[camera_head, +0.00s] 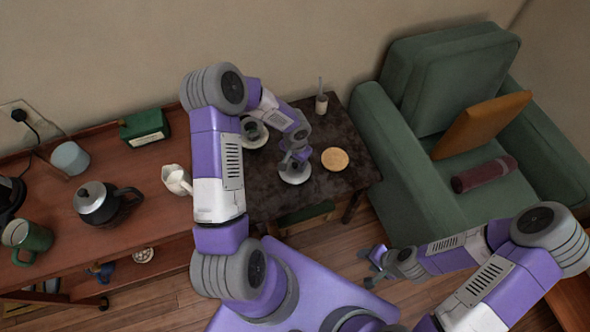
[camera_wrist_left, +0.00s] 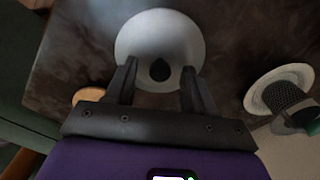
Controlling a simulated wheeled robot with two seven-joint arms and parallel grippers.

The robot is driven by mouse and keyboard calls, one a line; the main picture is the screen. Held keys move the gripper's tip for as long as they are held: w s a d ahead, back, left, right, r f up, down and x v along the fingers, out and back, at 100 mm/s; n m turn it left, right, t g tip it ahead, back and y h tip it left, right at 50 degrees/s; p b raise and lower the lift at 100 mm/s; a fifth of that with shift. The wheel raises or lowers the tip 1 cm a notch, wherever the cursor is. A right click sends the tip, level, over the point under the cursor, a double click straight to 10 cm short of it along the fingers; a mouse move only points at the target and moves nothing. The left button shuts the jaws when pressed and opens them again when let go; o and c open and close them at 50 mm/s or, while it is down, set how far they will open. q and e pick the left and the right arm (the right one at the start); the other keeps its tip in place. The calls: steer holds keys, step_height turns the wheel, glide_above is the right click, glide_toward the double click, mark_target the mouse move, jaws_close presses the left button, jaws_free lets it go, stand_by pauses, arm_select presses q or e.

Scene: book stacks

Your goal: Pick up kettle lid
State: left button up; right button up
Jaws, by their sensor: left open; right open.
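A pale round disc with a dark knob (camera_wrist_left: 160,35), which looks like the kettle lid, lies on the dark side table; it also shows in the head view (camera_head: 296,179). My left gripper (camera_wrist_left: 158,76) is open above it, with the knob between its fingers in the wrist view; I cannot tell whether they touch it. In the head view my left gripper (camera_head: 294,163) partly hides the disc. A grey-topped kettle (camera_head: 96,203) with a black handle stands on the wooden cabinet at the left. My right gripper (camera_head: 372,264) is open and empty above the floor.
The dark table (camera_head: 342,125) holds a round tan disc (camera_head: 335,159), a small jar (camera_head: 321,104) and a pale saucer (camera_head: 254,143) with a dark item. A green armchair (camera_head: 400,150) stands to the right. A white pitcher (camera_head: 176,180) is on the cabinet.

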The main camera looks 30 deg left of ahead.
arm_select(q)
jaws_close()
stand_by(0.3)
